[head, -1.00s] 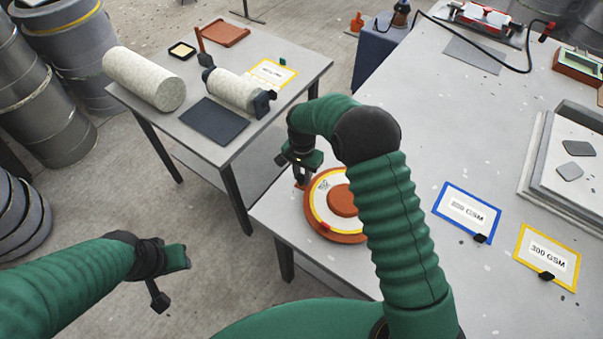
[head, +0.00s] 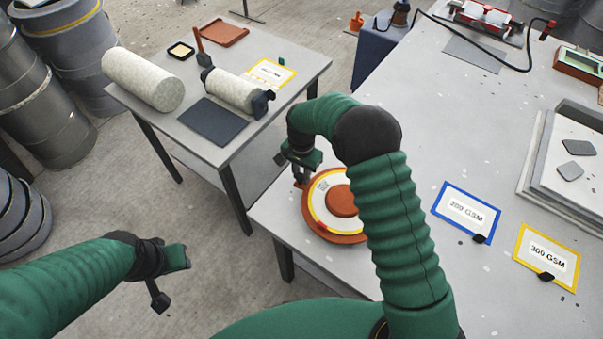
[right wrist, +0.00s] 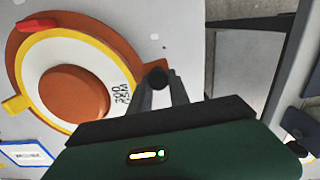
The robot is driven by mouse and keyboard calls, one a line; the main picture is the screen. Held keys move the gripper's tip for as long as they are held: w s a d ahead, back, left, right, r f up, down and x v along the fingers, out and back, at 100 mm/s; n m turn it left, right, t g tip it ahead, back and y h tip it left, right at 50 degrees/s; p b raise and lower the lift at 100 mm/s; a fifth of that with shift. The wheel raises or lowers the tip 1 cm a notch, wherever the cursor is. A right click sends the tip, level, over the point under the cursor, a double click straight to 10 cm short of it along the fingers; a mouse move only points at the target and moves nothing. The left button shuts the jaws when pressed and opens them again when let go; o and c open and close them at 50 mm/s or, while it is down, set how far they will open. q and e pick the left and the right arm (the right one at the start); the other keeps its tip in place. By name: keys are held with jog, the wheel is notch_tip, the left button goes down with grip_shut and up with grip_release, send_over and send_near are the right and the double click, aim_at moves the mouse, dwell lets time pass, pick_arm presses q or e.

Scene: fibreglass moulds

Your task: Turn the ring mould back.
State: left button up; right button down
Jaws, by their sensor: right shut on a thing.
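The ring mould (head: 318,224) is a round terracotta disc with a white and yellow ring and a raised terracotta centre. It lies flat near the table's corner in the head view, its right part hidden by my right arm. In the right wrist view the mould (right wrist: 132,40) shows printed lettering, a red tab and a yellow tab. My right gripper (head: 300,181) is shut at the mould's outer edge, on a small dark-topped peg on its terracotta lug (right wrist: 158,77). My left gripper (head: 170,280) hangs over the floor, away from the tables; its jaw opening is unclear.
A blue-framed card (head: 466,212) and a yellow-framed card (head: 547,257) lie right of the mould on the grey table (head: 425,120). A second table (head: 300,72) with fabric rolls stands at upper left, across a gap. Stacked plates (head: 565,185) are at far right.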

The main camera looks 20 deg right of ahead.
jog(key=shift+a+r, duration=0.2)
dwell(0.4)
